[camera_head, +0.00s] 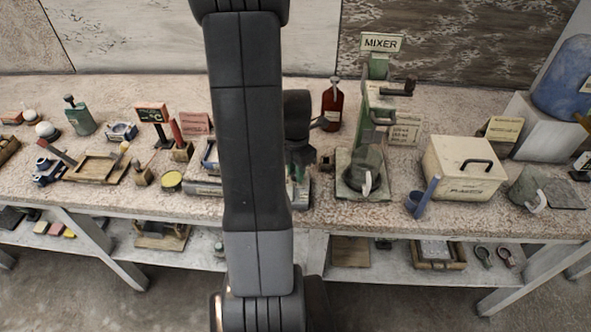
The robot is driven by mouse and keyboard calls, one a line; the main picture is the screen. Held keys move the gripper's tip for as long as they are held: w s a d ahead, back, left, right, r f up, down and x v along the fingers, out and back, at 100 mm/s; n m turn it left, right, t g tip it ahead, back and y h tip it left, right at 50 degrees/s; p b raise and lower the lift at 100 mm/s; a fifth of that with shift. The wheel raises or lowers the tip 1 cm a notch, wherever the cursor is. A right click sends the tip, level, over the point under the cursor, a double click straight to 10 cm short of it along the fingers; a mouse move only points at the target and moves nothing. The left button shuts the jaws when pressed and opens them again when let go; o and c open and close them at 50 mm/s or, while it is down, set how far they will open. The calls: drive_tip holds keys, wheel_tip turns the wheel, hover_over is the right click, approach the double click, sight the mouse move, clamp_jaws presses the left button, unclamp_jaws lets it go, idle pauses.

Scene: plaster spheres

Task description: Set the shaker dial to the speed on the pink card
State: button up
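A pink card (196,123) stands on the bench left of my arm. Its writing is too small to read. A low, pale device (205,186) with a blue part on top sits just below it, partly hidden behind my arm. It may be the shaker, but I cannot tell for sure, and no dial can be made out. My gripper (302,165) is at the end of the dark wrist right of the arm, over the bench. It is small, dark and partly hidden, so its fingers cannot be told open or shut.
A green mixer (372,140) with a "MIXER" sign stands right of my gripper, near a red bottle (332,106). A wooden tray (97,168) and several small tools crowd the left.

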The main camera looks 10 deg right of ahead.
clamp_jaws()
